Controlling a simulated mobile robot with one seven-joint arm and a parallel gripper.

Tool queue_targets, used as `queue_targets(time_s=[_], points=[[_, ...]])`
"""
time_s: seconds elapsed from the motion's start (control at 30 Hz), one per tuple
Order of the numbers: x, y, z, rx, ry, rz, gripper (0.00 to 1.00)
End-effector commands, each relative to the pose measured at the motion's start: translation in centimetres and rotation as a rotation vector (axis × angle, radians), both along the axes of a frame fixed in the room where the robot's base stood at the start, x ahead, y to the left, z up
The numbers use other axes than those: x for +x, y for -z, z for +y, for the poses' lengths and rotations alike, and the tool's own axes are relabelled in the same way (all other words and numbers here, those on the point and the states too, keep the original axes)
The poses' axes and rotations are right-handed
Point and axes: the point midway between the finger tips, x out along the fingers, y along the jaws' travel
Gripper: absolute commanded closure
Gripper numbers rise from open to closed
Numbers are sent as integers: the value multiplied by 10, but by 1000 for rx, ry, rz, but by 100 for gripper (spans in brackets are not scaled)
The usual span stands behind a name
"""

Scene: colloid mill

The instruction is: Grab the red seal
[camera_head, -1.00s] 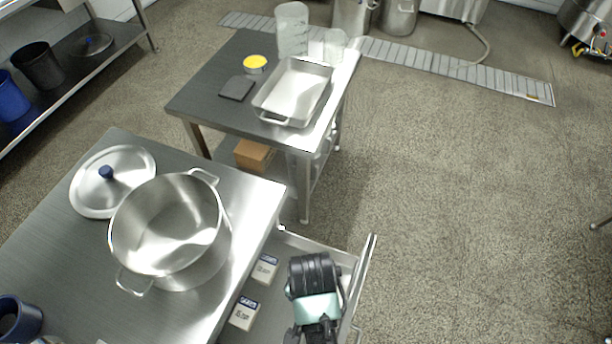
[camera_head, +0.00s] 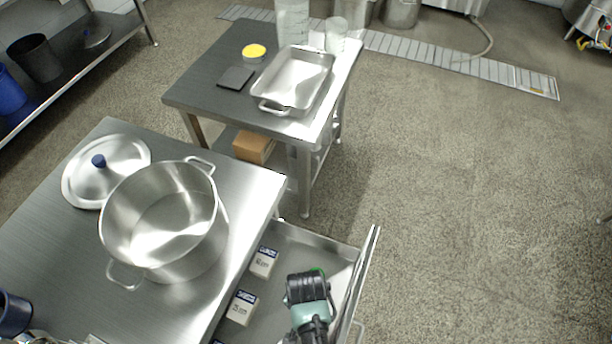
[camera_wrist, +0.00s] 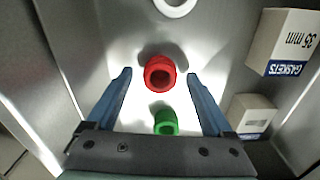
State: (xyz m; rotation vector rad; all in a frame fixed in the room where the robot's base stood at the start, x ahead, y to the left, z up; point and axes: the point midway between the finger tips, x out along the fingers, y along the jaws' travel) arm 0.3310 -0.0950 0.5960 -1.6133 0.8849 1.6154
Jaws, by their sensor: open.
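The red seal (camera_wrist: 160,74) is a short red ring on the drawer floor in the wrist view. It lies a little beyond the fingertips, roughly centred between them. My gripper (camera_wrist: 160,76) is open and empty, with its two blue fingers spread. In the head view my gripper and wrist (camera_head: 308,290) are over the open drawer, and they hide the red seal there. A green ring (camera_wrist: 166,122) lies nearer the gripper's base, between the fingers. A sliver of green also shows beside my wrist in the head view (camera_head: 318,271).
The drawer (camera_head: 345,300) has raised metal walls. Gasket boxes (camera_head: 242,307) stand along its side; one shows at right in the wrist view (camera_wrist: 283,42). A white ring (camera_wrist: 175,8) lies beyond the red seal. A large pot (camera_head: 165,220) stands on the adjacent table.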

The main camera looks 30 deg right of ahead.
Motion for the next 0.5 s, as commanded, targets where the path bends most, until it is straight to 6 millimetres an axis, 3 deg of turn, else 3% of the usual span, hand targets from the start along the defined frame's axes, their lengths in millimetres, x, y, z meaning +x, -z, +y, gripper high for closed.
queue_targets(time_s=[0.27, 0.5], points=[[0, 4, 0, 0, 0, -1, 15], [0, 3, 0, 0, -1, -1, 58]])
